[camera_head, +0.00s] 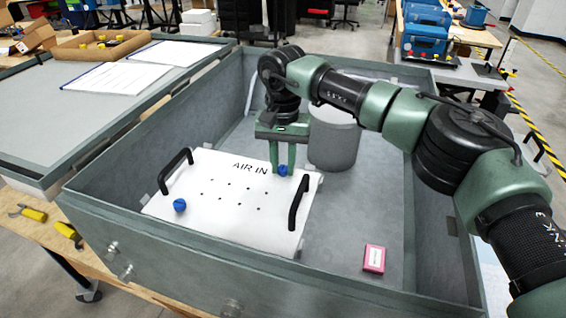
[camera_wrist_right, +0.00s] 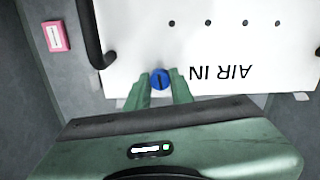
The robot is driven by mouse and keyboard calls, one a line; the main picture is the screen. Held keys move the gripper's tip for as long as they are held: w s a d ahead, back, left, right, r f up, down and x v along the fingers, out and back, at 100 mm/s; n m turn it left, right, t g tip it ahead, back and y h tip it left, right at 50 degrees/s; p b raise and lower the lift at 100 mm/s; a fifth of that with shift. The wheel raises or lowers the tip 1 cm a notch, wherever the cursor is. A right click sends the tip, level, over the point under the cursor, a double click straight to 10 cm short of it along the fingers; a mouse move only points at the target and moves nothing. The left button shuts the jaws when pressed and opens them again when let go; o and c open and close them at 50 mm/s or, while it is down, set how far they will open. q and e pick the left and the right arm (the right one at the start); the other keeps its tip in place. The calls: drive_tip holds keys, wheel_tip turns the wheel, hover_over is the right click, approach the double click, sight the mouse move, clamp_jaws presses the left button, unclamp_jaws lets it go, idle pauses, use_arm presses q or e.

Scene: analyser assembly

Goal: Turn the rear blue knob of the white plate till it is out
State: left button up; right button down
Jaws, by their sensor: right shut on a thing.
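The white plate (camera_head: 228,215) with "AIR IN" on it and two black handles lies in the grey metal case. The rear blue knob (camera_head: 283,170) sits at its far right edge; it also shows in the right wrist view (camera_wrist_right: 159,79). My right gripper (camera_head: 283,172) points straight down there, its green fingers on both sides of the knob, shut on it. In the right wrist view the fingers (camera_wrist_right: 160,88) flank the knob. The front blue knob (camera_head: 180,205) sits at the plate's near left corner, apart from the gripper. My left gripper is not in view.
A grey cylinder (camera_head: 333,138) stands right behind the gripper. A pink box (camera_head: 374,258) lies on the case floor at the right. The case walls (camera_head: 180,105) surround the plate. The case floor right of the plate is mostly clear.

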sight(283, 168)
drive_tip(key=n, duration=0.5)
drive_tip(key=shift+s+f+n, duration=0.15)
drive_tip(key=shift+f+n, duration=0.1)
drive_tip(key=shift+n, duration=2.25)
drive_tip(key=c, duration=1.2)
unclamp_jaws()
drive_tip(key=shift+r, duration=0.15)
wheel_tip(283, 168, up, 8)
drive_tip(key=shift+f+p, duration=0.2)
drive_tip(key=shift+p, duration=0.2)
